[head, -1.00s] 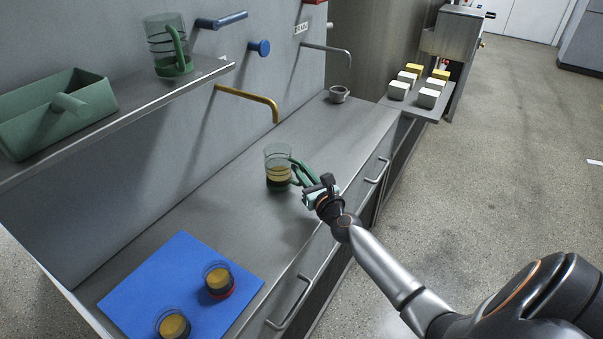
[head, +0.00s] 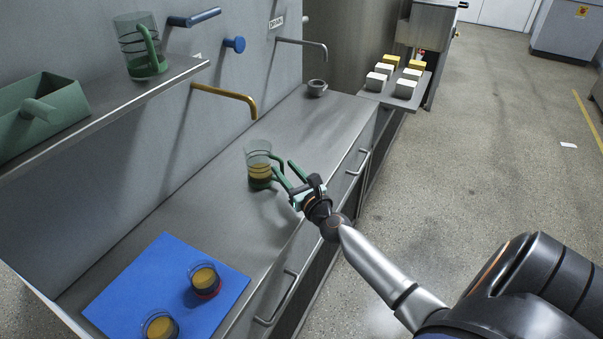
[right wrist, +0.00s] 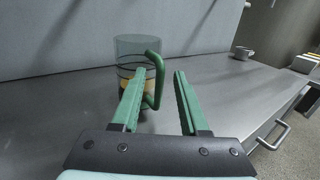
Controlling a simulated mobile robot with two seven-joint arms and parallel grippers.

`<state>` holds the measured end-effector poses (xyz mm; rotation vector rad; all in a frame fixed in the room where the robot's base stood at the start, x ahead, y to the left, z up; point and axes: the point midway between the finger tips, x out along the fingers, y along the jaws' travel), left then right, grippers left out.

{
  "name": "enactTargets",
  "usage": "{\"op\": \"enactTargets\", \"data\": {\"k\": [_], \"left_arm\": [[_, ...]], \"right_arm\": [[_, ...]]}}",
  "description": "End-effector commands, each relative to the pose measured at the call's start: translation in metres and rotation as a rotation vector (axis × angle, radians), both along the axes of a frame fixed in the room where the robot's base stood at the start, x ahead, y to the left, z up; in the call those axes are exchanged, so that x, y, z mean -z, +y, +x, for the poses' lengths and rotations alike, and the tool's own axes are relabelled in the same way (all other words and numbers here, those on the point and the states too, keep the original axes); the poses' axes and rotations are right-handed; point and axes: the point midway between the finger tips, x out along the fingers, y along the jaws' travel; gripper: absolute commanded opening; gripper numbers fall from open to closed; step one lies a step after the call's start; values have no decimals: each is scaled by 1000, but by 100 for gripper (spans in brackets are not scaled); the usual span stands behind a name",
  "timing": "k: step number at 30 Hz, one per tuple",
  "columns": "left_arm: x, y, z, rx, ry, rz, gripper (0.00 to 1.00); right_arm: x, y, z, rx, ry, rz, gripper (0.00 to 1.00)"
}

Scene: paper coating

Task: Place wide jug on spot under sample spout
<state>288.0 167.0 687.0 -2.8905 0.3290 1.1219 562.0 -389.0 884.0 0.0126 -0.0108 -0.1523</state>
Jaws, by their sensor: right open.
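A clear jug (head: 259,172) with a green handle and dark and amber layers inside stands upright on the steel counter. In the head view it is just below the tip of a brass-yellow spout (head: 224,94) on the wall. My right gripper (head: 286,176) is open and empty, its green fingers pointing at the handle side. In the right wrist view the jug (right wrist: 130,48) is ahead, and its handle shows between the spread fingers, near the left one. A second clear jug (head: 139,43) with a green handle stands empty on the shelf. My left gripper is out of view.
A blue mat (head: 150,280) at the counter's near end holds two cups with amber contents. A grey spout (head: 305,43) and small grey cup (head: 317,87) are farther back. A green bin (head: 60,115) sits on the shelf (head: 110,113).

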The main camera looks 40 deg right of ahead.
Motion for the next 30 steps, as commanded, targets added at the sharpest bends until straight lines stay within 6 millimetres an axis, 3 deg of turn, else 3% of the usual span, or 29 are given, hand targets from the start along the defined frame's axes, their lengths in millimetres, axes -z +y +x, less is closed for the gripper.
{"op": "enactTargets", "data": {"k": [9, 15, 30], "left_arm": [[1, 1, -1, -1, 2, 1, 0], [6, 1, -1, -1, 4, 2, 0], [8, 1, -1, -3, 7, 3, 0]], "right_arm": [[2, 10, -62, 1, 2, 1, 44], [2, 13, -87, 1, 1, 0, 44], [0, 14, -96, 1, -1, 0, 44]]}}
